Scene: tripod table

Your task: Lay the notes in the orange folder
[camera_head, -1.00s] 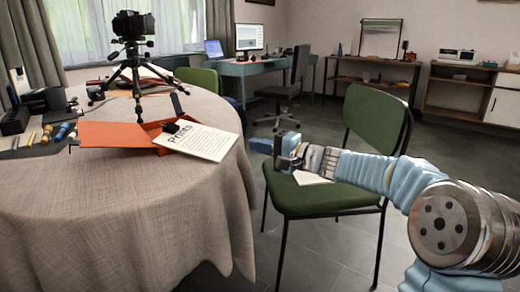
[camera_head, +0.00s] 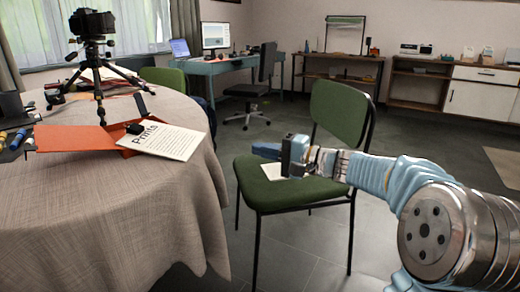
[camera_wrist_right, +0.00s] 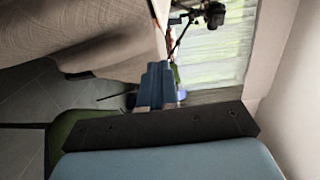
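The orange folder (camera_head: 70,138) lies open on the round table. A white sheet headed "Prints" (camera_head: 170,141) lies across its right side and reaches to the table edge, with a small black object (camera_head: 134,128) at its upper left corner. Another white paper (camera_head: 272,171) lies on the green chair's seat, partly hidden by my right gripper. My right gripper (camera_head: 264,150) is in front of the chair, apart from the table. Its blue fingers (camera_wrist_right: 157,85) look closed together in the wrist view, with nothing seen between them. My left gripper is not in view.
A tripod with a camera (camera_head: 92,25) stands on the table behind the folder. The green chair (camera_head: 300,190) stands right of the cloth-covered table (camera_head: 110,220), with a floor gap between. A desk (camera_head: 215,68) and cabinets (camera_head: 480,90) line the back.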

